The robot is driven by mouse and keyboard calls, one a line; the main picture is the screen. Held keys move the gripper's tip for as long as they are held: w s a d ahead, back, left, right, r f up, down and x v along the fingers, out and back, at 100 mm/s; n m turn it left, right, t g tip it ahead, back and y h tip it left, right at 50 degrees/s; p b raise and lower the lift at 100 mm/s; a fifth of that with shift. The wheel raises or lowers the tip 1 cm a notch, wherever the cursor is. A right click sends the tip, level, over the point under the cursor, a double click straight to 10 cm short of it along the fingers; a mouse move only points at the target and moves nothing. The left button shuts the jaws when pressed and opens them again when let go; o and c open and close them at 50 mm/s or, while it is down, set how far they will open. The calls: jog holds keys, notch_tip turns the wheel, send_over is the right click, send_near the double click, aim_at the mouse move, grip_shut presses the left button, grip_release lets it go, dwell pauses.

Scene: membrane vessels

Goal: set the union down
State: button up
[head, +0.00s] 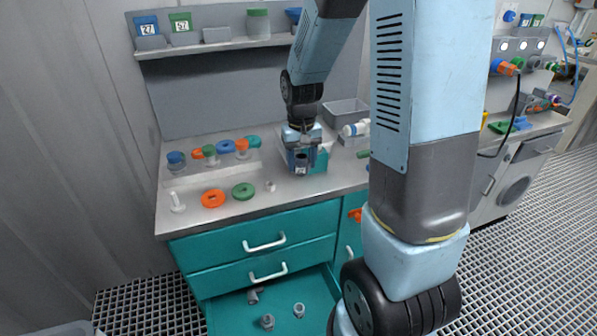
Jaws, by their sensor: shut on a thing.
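My gripper (301,158) hangs from my arm, pointing down over the back middle of the counter (225,182) in the head view. It is shut on a small dark grey piece, which I take to be the union; the fingers hide most of it. A teal block-like container (319,161) with a pale label low on its front is right at the gripper. I cannot tell whether the held piece is inside it, touching it or in front of it.
Orange (213,198) and green (243,191) rings and a small grey fitting (270,186) lie left of the gripper. Coloured caps stand behind them. A grey bin (346,110) is behind right. The open lower drawer (235,312) holds grey fittings. My arm blocks the right middle.

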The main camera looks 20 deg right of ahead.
aim_at(299, 171)
jog(key=shift+w+a+f, duration=0.1)
jog(key=shift+w+f, duration=0.75)
jog(key=shift+f, duration=0.3)
notch_tip(299, 171, down, 3)
jog(key=shift+r, duration=0.15)
jog(key=o, duration=1.1)
jog(key=shift+c, duration=0.2)
